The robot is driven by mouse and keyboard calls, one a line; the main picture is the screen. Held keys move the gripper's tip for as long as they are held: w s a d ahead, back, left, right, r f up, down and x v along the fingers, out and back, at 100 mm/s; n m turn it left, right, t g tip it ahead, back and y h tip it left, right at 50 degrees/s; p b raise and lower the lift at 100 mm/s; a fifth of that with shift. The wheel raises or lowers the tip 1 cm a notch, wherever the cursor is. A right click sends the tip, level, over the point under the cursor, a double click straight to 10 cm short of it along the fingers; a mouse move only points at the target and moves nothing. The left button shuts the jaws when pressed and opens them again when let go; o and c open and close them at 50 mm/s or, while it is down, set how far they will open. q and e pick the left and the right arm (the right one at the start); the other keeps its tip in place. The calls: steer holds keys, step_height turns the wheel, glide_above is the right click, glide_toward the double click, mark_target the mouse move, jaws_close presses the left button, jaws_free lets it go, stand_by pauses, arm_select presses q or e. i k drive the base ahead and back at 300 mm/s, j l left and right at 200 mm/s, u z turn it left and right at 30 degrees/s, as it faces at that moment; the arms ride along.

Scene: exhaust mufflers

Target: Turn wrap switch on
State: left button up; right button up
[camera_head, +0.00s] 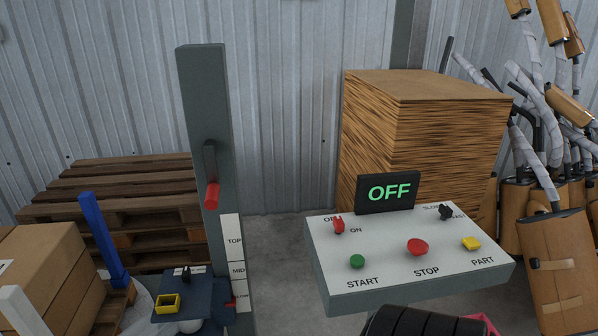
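A white-topped control panel (325,262) stands at the lower right of the head view. At its back left is a small red switch (338,225), with a partly hidden label that seems to read OFF at its upper left and ON at its lower right. The switch's exact setting is hard to tell. A black display (389,192) at the panel's back edge shows OFF in green.
The panel also has a green START button (357,261), red STOP button (417,246), yellow PART button (471,243) and black knob (445,212). A grey post (205,110) with a red-handled lever (212,195) stands left. A dark ribbed shape (425,322) is at the bottom edge.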

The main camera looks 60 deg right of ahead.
mark_target(339, 225)
steer(key=z, duration=2.55)
